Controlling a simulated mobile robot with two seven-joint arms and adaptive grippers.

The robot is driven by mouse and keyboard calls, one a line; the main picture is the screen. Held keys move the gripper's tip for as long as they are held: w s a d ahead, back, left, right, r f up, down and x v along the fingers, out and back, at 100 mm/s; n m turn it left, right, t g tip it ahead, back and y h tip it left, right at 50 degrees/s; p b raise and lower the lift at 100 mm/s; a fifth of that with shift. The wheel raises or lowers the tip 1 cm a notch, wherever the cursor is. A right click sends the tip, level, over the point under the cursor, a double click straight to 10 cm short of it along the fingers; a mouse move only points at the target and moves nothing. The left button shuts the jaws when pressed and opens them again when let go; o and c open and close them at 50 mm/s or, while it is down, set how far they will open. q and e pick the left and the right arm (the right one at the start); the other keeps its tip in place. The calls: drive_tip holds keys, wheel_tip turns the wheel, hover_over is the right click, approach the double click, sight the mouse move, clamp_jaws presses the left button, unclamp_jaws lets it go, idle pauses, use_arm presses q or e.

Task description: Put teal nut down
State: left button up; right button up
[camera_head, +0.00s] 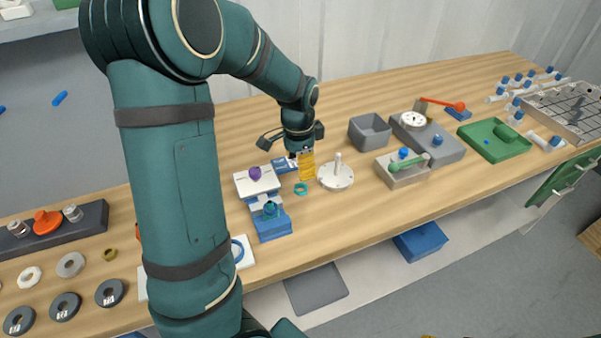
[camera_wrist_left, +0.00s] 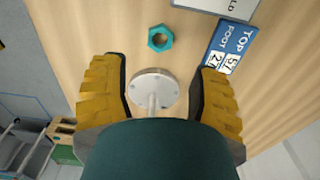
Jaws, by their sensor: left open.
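The teal nut (camera_head: 300,189) lies flat on the wooden bench, beside a white round flange with an upright post (camera_head: 336,176). In the left wrist view the nut (camera_wrist_left: 160,38) lies beyond the fingertips, apart from both fingers. The flange (camera_wrist_left: 150,82) shows between the fingers there, its post partly hidden by my gripper body. My left gripper (camera_head: 306,167) has yellow finger pads and is open and empty, over the bench near the nut and flange. It also shows in the left wrist view (camera_wrist_left: 162,75). My right gripper does not show clearly.
A blue stand with a white plate and purple knob (camera_head: 255,175) is left of the nut. A blue label plate (camera_wrist_left: 233,44) lies nearby. A grey open box (camera_head: 369,129) and grey fixtures stand to the right. Bare bench lies in front of the flange.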

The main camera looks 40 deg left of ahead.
use_arm(q)
drive_tip(key=shift+r+p, duration=0.3)
drive_tip(key=shift+r, duration=1.45)
